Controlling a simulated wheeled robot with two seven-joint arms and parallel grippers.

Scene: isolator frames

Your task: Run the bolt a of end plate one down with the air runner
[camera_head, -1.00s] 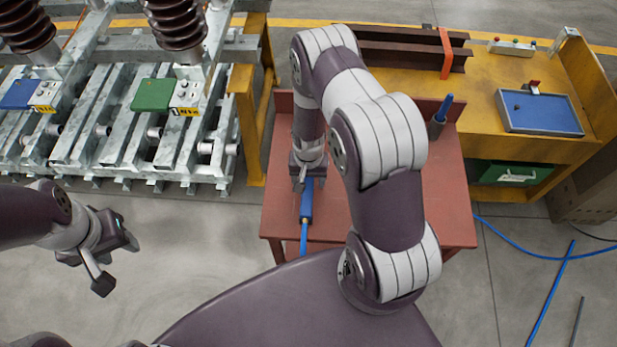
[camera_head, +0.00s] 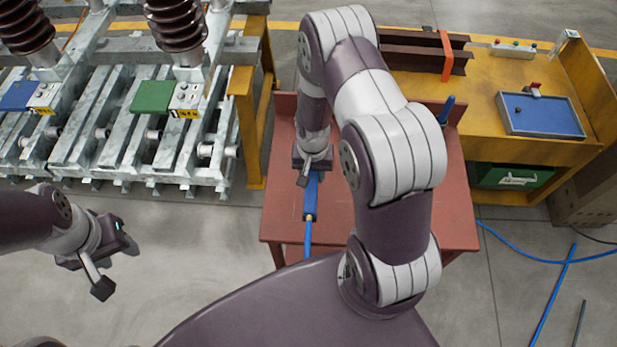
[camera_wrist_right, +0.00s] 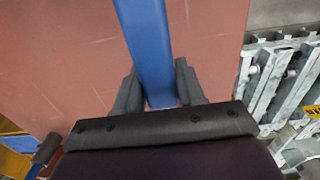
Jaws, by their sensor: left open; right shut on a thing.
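The air runner (camera_head: 310,200) is a blue bar-shaped tool with a blue hose at its near end, over the red-brown table. My right gripper (camera_head: 310,172) is shut on it. In the right wrist view the blue runner (camera_wrist_right: 149,50) runs between the two dark fingers (camera_wrist_right: 160,95). My left gripper (camera_head: 120,267) is open and empty, above the bare floor at the left. The galvanized steel frame (camera_head: 75,150) stands at the upper left, with bolt-like fittings (camera_head: 205,150) along its beams. I cannot tell which one is bolt a of end plate one.
The red-brown table (camera_head: 420,200) has a blue-topped tool in a holder (camera_head: 445,110) at its back right. A yellow bench (camera_head: 480,100) with a blue tray (camera_head: 542,115) stands behind right. A yellow post (camera_head: 248,130) stands between frame and table. Blue hose (camera_head: 545,300) lies on the floor.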

